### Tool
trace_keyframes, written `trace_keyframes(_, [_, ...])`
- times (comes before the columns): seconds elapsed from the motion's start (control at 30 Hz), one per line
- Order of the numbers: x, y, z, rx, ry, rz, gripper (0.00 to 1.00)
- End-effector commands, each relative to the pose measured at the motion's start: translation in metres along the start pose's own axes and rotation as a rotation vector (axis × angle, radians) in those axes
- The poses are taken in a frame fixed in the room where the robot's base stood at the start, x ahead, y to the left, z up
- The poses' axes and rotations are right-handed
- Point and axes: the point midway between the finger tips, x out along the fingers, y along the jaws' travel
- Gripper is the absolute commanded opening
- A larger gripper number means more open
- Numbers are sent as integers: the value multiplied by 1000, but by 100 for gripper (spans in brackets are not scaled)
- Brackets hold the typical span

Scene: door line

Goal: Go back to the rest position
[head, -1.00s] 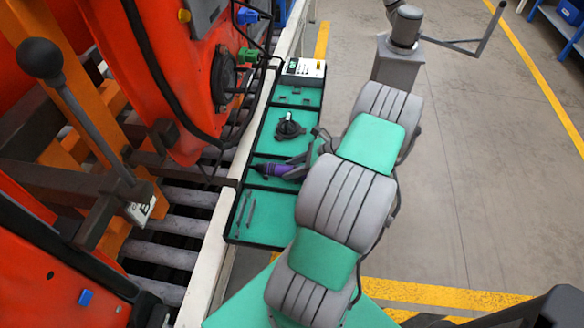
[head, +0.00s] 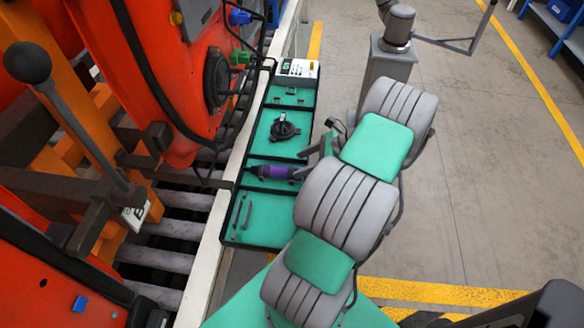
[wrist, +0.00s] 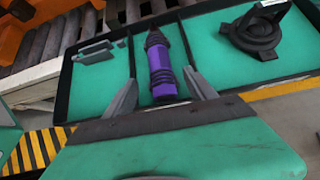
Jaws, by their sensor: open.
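My gripper (head: 304,162) is at the right edge of the green-floored tray (head: 243,240) in the head view. In the wrist view my gripper (wrist: 160,77) has its two grey fingers spread wide and is empty. A purple tool with dark ends (head: 272,172) lies in a middle compartment of the tray. In the wrist view the purple tool (wrist: 161,68) shows between and beyond the fingers, apart from them. My grey and green arm reaches up from the bottom of the head view.
The tray also holds a black round part (head: 284,130), two thin grey bars (head: 243,212) and a small box with a display (head: 298,69). A roller line with an orange-red door (head: 150,80) stands to the left. A grey post (head: 388,65) stands behind my arm. Floor at right is clear.

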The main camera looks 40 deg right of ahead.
Motion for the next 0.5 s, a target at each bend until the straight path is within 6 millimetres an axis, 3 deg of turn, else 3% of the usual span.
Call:
trace_keyframes(0.17, [-11,0,2,-6,4,3,65])
trace_keyframes(0.27, [-4,2,23,-113,52,30,65])
trace_keyframes(0.37, [14,14,75,-393,163,104,65])
trace_keyframes(0.5, [39,65,162,-962,337,261,65])
